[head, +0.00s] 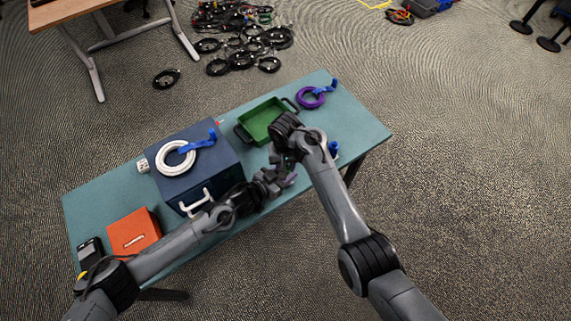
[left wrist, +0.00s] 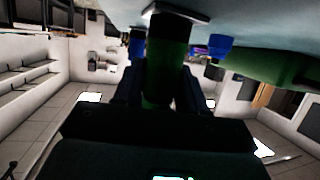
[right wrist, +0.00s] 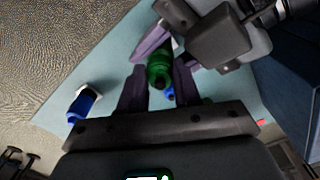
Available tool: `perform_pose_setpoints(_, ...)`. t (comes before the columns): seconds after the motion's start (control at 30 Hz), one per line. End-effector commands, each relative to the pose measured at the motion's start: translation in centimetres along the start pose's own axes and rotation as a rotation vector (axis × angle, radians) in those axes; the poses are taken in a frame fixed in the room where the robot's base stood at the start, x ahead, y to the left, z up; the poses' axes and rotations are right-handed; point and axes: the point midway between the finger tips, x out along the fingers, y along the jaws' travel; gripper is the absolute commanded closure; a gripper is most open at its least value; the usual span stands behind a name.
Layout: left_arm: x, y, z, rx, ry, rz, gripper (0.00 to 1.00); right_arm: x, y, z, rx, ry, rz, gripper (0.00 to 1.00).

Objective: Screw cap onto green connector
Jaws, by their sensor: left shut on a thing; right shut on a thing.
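My left gripper (head: 287,181) and right gripper (head: 287,160) meet close together over the table's front edge. In the right wrist view a green cylindrical piece (right wrist: 159,66) with a dark end sits between my right gripper's purple fingers (right wrist: 158,88). My left gripper's finger (right wrist: 150,43) crosses close beside its far end. In the left wrist view a dark green cylinder (left wrist: 165,65) stands between my left gripper's fingers (left wrist: 160,92). Both grippers are shut on green parts. I cannot tell connector from cap, nor whether the two are joined; the fingers hide the meeting place.
A green tray (head: 242,131) stands behind the grippers. A purple coil (head: 303,102) with blue straps lies to its right. A dark blue box (head: 215,178) bears a white coil (head: 163,164). An orange box (head: 127,240) is at left. The table's far right end (head: 365,130) is clear.

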Motion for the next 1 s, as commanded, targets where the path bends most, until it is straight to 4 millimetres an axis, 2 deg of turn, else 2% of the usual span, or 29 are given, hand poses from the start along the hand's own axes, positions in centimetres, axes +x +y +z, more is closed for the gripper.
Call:
perform_pose_setpoints(0.03,0.11,0.18,-0.29,0.003,0.007,0.004,1.0,0.8,0.1,0.35,0.003,-0.011,0.0,0.96)
perform_pose_setpoints(0.27,0.16,0.27,-0.38,0.004,0.01,0.006,1.0,1.14,0.14,0.49,0.004,-0.015,0.0,0.96)
perform_pose_setpoints(0.3,0.17,0.28,-0.39,0.004,0.01,0.006,1.0,1.18,0.15,0.5,0.005,-0.015,0.0,0.99)
perform_pose_setpoints(0.5,0.21,0.38,-0.52,0.005,0.013,0.008,1.0,1.24,0.21,0.51,0.004,-0.015,0.001,1.0)
perform_pose_setpoints(0.53,0.21,0.39,-0.54,0.005,0.014,0.008,1.0,1.25,0.22,0.51,0.004,-0.015,0.001,0.65)
perform_pose_setpoints(0.67,0.24,0.45,-0.63,0.005,0.015,0.01,1.0,1.26,0.22,0.5,0.005,-0.015,0.0,0.45)
perform_pose_setpoints(0.7,0.25,0.47,-0.65,0.005,0.016,0.01,1.0,1.25,0.2,0.5,0.005,-0.015,0.0,0.42)
perform_pose_setpoints(1.0,0.33,0.6,-0.75,0.006,0.018,0.012,1.0,1.22,-0.01,0.52,0.005,-0.014,-0.002,0.42)
